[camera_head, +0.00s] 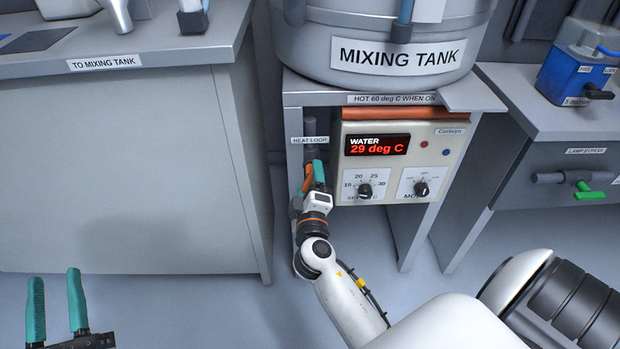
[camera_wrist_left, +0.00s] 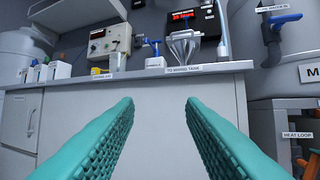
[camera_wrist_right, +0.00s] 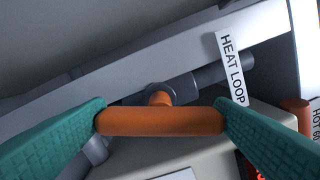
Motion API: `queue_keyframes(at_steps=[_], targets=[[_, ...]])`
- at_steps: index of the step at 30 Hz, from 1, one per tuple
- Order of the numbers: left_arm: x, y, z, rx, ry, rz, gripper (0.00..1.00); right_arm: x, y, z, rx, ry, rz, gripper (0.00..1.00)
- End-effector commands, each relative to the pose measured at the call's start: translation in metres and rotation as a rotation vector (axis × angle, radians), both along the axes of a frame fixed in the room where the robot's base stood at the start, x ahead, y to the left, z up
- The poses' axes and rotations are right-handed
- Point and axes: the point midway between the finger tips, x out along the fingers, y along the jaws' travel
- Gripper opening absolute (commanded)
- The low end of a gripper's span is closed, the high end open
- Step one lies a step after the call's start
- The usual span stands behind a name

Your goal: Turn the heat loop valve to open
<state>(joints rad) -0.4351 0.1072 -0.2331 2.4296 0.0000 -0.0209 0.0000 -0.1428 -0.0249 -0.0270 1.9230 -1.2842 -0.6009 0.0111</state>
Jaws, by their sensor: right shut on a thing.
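The heat loop valve has an orange bar handle (camera_head: 307,178) on a grey vertical pipe under the mixing tank, below the HEAT LOOP label (camera_head: 310,140). My right gripper (camera_head: 313,176) is at the handle. In the right wrist view the orange handle (camera_wrist_right: 160,121) spans between my two teal fingers, with a fingertip against each end. The handle lies at a slant to the grey pipe (camera_wrist_right: 210,80) behind it. My left gripper (camera_head: 56,290) is open and empty at the lower left, away from the valve; its spread fingers also show in the left wrist view (camera_wrist_left: 160,115).
A heater box (camera_head: 390,165) right of the valve reads WATER 29 deg C. The mixing tank (camera_head: 380,50) stands on the frame above. A grey counter (camera_head: 130,170) stands left, and a bench with a green-handled lamp valve (camera_head: 590,193) stands right.

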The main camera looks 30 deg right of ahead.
Motion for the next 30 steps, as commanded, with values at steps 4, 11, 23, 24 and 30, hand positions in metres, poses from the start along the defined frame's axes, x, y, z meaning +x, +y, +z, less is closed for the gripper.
queue_keyframes(at_steps=[4, 11, 23, 24, 30], targets=[[0.006, 0.002, -0.019, 0.039, 0.143, 0.009, 0.36, 0.000, 0.001, 0.001, -0.102, 0.066, 0.001, 0.55], [0.009, 0.005, -0.047, 0.086, 0.317, 0.019, 0.36, 0.000, 0.001, -0.001, -0.225, 0.140, 0.001, 0.55], [0.007, 0.009, -0.068, 0.118, 0.444, 0.026, 0.36, 0.000, 0.001, -0.002, -0.315, 0.195, 0.002, 0.55], [0.007, 0.009, -0.069, 0.119, 0.447, 0.026, 0.36, 0.000, 0.001, -0.003, -0.316, 0.196, 0.002, 0.55], [0.007, 0.009, -0.070, 0.119, 0.450, 0.027, 0.36, 0.000, 0.001, -0.003, -0.317, 0.196, 0.002, 0.55]])
